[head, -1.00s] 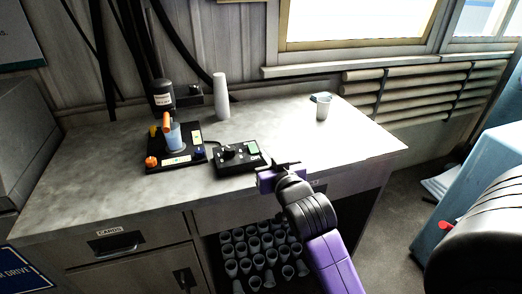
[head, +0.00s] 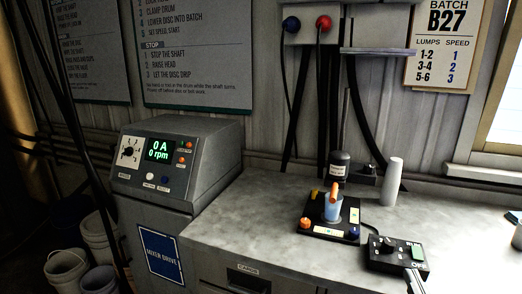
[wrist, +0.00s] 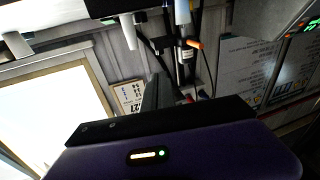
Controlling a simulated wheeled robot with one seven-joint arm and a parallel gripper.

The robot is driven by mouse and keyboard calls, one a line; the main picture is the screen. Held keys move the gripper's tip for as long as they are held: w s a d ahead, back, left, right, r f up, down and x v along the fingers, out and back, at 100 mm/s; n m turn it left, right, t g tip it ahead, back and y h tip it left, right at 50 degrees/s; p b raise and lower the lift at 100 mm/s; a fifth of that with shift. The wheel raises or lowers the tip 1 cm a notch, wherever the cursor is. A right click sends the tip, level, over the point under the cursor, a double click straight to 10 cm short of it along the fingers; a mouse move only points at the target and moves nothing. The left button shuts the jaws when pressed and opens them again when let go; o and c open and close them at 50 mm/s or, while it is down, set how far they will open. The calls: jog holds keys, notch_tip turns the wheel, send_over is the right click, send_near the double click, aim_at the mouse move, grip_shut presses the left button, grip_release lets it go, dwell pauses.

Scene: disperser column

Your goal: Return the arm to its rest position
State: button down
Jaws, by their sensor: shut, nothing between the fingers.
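My gripper (head: 414,280) shows only as a small tip at the bottom edge of the head view, just in front of the black control box (head: 396,256). In the wrist view my gripper (wrist: 157,88) is dark, with its fingers together and nothing between them. Its purple body fills the lower part of that picture. The rest of my arm is out of the head view.
A mixer drive cabinet (head: 178,165) reading 0 A and 0 rpm stands left. Buckets (head: 68,265) are on the floor.

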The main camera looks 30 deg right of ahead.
jog(key=s+a+f+n+t+y, duration=0.1)
jog(key=s+a+f+n+y, duration=0.15)
jog(key=a, duration=0.55)
jog(key=s+a+f+n+t+y, duration=0.15)
jog(key=s+a+f+y, duration=0.25)
jog(key=a, duration=0.5)
jog(key=s+a+f+n+g+y, duration=0.2)
jog(key=s+a+f+g+y, duration=0.1)
jog(key=s+a, duration=0.5)
jog(key=shift+s+f+n+y, duration=0.3)
jog(key=shift+s+f+y, duration=0.6)
jog(key=shift+s, duration=0.35)
